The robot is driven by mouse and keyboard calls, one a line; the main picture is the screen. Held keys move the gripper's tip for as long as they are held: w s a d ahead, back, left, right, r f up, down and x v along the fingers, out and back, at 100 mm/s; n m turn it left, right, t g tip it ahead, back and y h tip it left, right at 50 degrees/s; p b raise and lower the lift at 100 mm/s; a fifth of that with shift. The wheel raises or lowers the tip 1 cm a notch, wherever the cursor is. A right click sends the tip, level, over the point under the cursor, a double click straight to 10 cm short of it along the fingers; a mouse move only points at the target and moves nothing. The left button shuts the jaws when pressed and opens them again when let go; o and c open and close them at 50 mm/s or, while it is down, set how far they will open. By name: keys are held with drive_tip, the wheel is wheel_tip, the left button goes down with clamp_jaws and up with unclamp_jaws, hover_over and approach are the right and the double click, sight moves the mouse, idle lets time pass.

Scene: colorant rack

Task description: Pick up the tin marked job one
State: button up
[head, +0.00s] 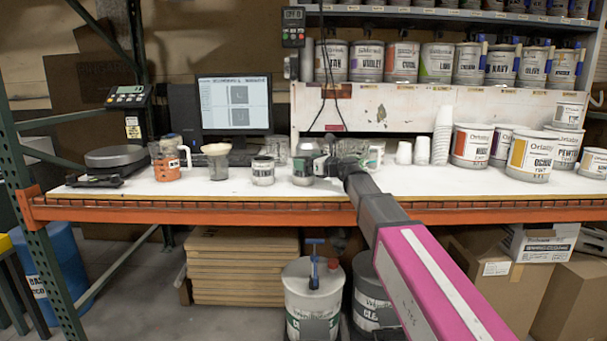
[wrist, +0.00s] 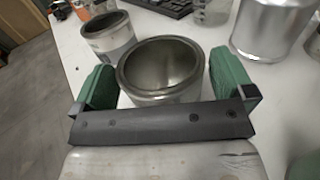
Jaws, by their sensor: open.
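An open, empty-looking metal tin (wrist: 162,66) sits between the two green fingers of my gripper (wrist: 175,72) in the wrist view. The fingers are open, one on each side, and a gap shows by the right finger. In the head view this tin (head: 302,172) stands upright on the bench, partly behind my gripper (head: 318,166). A second small open tin (head: 263,171) with a pale label stands to its left; it also shows at upper left in the wrist view (wrist: 108,34). I cannot read "job one" on either tin.
A large silver can (wrist: 272,25) stands close to the right finger. Left along the white bench (head: 115,188) are a funnel jug (head: 217,160), an orange jug (head: 166,163) and a scale (head: 115,157). Paper cups (head: 442,140) and paint tins (head: 531,155) stand right. The bench's front strip is clear.

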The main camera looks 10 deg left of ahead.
drive_tip(key=shift+w+a, duration=0.2)
drive_tip(key=shift+a, duration=0.25)
drive_tip(key=c, duration=0.6)
